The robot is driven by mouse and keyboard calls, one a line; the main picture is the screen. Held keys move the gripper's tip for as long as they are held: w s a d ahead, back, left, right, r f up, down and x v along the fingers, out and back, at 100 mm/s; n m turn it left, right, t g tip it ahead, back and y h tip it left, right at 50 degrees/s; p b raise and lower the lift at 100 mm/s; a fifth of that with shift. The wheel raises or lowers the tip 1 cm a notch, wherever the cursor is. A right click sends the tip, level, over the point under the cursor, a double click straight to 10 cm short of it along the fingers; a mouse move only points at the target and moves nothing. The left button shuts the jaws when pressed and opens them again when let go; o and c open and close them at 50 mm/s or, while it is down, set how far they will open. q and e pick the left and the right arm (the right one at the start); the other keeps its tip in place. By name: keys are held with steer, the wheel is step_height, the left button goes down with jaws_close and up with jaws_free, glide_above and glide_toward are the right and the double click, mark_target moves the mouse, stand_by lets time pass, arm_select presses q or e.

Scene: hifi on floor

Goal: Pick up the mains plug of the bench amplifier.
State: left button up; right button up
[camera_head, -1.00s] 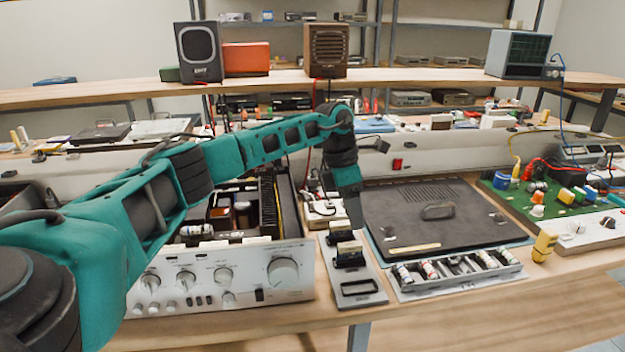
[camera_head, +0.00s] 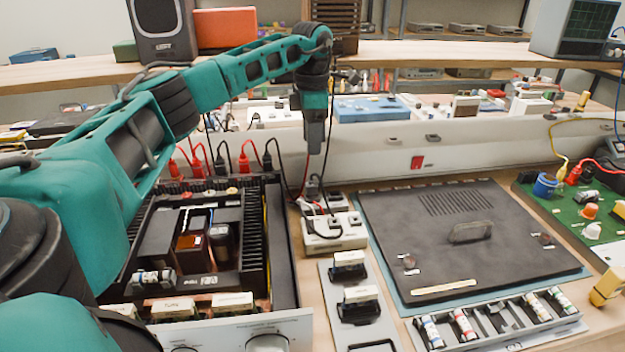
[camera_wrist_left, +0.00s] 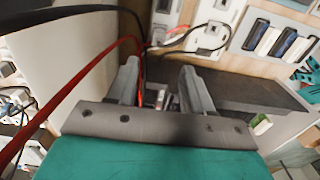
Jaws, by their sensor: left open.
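The bench amplifier (camera_head: 278,240) stands open-topped at the left of the bench, its silver front panel toward me. A white socket strip (camera_head: 335,232) lies to its right. A dark plug (camera_head: 314,188) with a cable shows at the strip's back end; I cannot tell surely that it is the amplifier's mains plug. My left gripper (camera_head: 314,146) points down above and behind the strip, apart from it. In the left wrist view the left gripper (camera_wrist_left: 160,85) is open, with red and black cables passing near its fingers. My right gripper is not in view.
A dark lidded panel (camera_head: 465,240) lies right of the strip. A grey tray with small blocks (camera_head: 357,300) lies in front of the strip. Red and black leads (camera_head: 220,165) rise behind the amplifier. A pale upright board (camera_head: 450,155) runs along the bench's back.

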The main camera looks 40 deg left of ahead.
arm_select(q)
glide_above(312, 183)
steer(key=f, duration=0.7)
steer(key=shift+w+a+f+b, duration=0.1)
steer(key=shift+a+b, duration=0.1)
steer(key=shift+b, duration=0.1)
steer(key=shift+s+d+f, duration=0.1)
steer(key=shift+f, duration=1.3)
steer(key=shift+s+d+f, duration=0.1)
steer(key=shift+f, duration=1.25)
steer(key=shift+c, duration=0.2)
jaws_close()
